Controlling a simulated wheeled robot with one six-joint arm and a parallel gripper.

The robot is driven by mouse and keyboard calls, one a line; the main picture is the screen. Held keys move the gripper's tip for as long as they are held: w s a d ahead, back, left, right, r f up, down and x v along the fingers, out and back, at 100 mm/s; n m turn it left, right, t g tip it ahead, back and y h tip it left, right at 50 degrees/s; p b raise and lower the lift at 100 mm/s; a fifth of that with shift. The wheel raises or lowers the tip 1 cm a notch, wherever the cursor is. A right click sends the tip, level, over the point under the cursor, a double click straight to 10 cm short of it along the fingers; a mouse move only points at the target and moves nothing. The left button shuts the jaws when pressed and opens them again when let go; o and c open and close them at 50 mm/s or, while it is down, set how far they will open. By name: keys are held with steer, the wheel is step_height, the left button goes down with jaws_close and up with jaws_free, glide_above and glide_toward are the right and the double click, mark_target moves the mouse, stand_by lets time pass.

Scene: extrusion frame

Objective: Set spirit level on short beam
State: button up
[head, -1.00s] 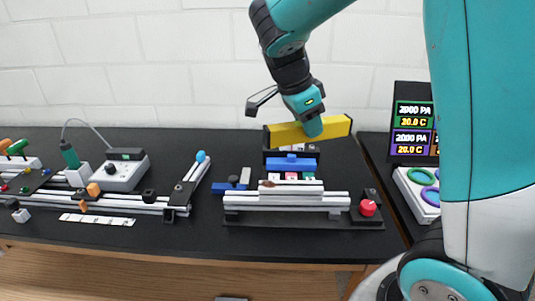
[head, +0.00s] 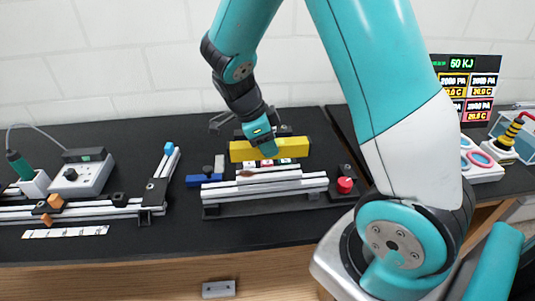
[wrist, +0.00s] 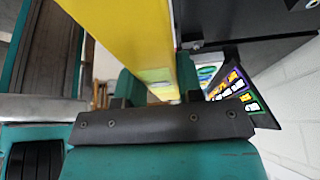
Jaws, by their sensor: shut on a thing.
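The yellow spirit level (head: 292,148) lies across my gripper (head: 268,153), which is shut on its middle. In the head view it is roughly level, slightly higher at its right end. It is just above and behind the short silver beam assembly (head: 225,193), overlapping its upper rail in the picture; I cannot tell whether they touch. In the wrist view the spirit level (wrist: 125,30) runs up from between my gripper's fingers (wrist: 152,92). The beam cannot be made out in the wrist view.
A red knob (head: 345,185) stands at the beam's right end, and a blue block (head: 203,178) at its left. A blue-tipped rail (head: 160,178) stands further left, near a grey meter box (head: 82,175). Display panels (head: 468,85) stand at right.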

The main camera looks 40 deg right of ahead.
step_height(320, 180, down, 4)
steer(key=shift+p, duration=0.4)
steer(key=shift+f, duration=0.15)
steer(key=shift+f+b, duration=0.5)
steer(key=shift+b, duration=0.05)
steer(key=o, duration=1)
steer(key=shift+r, duration=0.15)
